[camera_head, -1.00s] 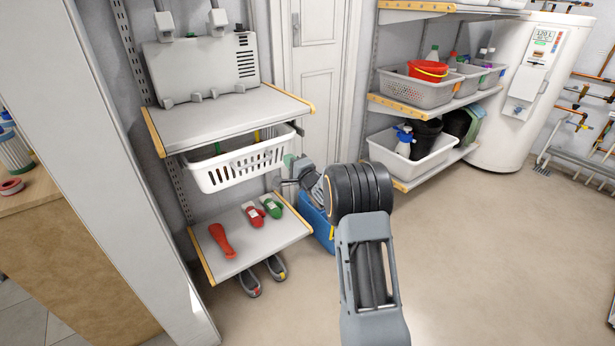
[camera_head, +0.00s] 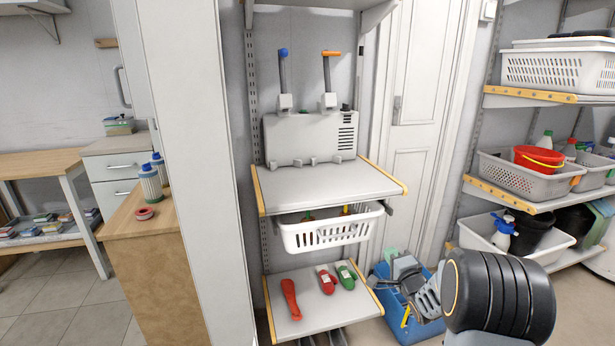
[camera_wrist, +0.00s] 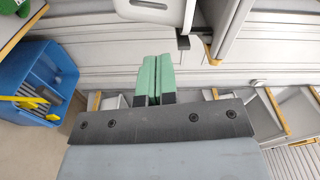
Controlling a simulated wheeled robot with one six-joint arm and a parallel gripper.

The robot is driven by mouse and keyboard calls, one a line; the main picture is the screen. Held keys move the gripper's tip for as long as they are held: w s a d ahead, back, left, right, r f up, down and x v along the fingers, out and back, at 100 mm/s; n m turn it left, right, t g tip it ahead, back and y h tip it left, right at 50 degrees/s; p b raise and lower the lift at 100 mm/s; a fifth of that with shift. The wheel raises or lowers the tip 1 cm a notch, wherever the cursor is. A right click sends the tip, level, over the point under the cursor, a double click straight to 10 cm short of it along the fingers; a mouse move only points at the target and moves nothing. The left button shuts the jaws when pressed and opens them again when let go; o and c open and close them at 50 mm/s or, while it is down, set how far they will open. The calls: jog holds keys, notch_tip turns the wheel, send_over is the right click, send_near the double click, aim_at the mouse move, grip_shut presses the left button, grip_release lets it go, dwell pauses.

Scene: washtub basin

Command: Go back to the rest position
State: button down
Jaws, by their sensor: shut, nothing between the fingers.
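My gripper (camera_head: 391,253) shows small in the camera_head view, above the blue bin (camera_head: 398,327) and right of the white basket. In the camera_wrist view its two green fingers (camera_wrist: 155,78) lie side by side, closed together, with nothing held. The blue bin also shows at the left of the camera_wrist view (camera_wrist: 22,83), apart from the fingers, with a yellow-handled item in it. Part of the bin is hidden behind my arm in the camera_head view.
The white basket (camera_head: 330,235) hangs under a shelf (camera_head: 325,187) holding a grey box (camera_head: 300,142) with two levers. The lower shelf (camera_head: 317,312) carries a red tool and two bottle-like items. Shelving with a red bucket (camera_head: 538,158) stands right. A wooden counter (camera_head: 160,245) is left.

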jog(key=s+a+r+n+g+h+p, duration=0.2)
jog(key=s+r+n+g+p, duration=0.15)
jog(key=r+p, duration=0.4)
jog(key=s+a+r+n+g+h+p, duration=0.2)
jog(key=s+r+p, duration=0.25)
jog(key=r, duration=0.55)
jog(key=s+a+r+n+g+p, duration=0.2)
jog(key=s+r+n+g+p, duration=0.1)
jog(key=s, duration=0.3)
jog(key=s+a+r+n+g+y+p, duration=0.1)
jog(key=s+a+r+n+g+p, duration=0.1)
jog(key=s, duration=0.5)
jog(key=s+a+r+n+g+p, duration=0.3)
jog(key=s+a+r+n+p, duration=0.1)
jog(key=s+r+p, duration=0.2)
jog(key=shift+s+g+p, duration=0.35)
jog(key=shift+s+p, duration=0.1)
jog(key=shift+s, duration=0.3)
